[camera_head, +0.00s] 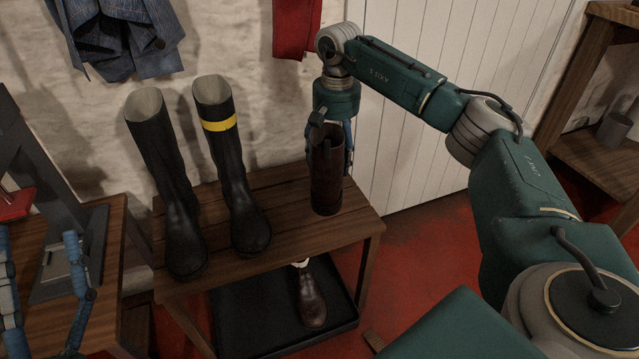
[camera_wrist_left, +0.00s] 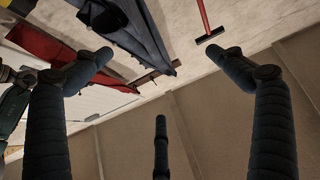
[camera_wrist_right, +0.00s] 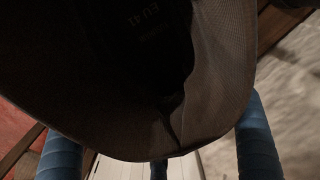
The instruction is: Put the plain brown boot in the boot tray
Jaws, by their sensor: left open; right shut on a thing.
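My right gripper (camera_head: 331,138) is shut on the upper shaft of a brown boot (camera_head: 326,182). The boot hangs upright over the right end of the bench; I cannot tell whether its sole touches the wood. In the right wrist view the boot's dark opening (camera_wrist_right: 150,120) fills most of the picture, between blue fingers. The black boot tray (camera_head: 250,325) lies under the bench. Another brown boot (camera_head: 312,300), with something white near its top, is in the tray's right part. My left gripper (camera_head: 40,285) is open and empty at the left edge.
A plain black boot (camera_head: 172,200) and a black boot with a yellow band (camera_head: 235,175) stand on the wooden bench (camera_head: 285,225). A wooden table (camera_head: 75,315) is at the left, shelves (camera_head: 590,150) at the right. The tray's left part looks clear.

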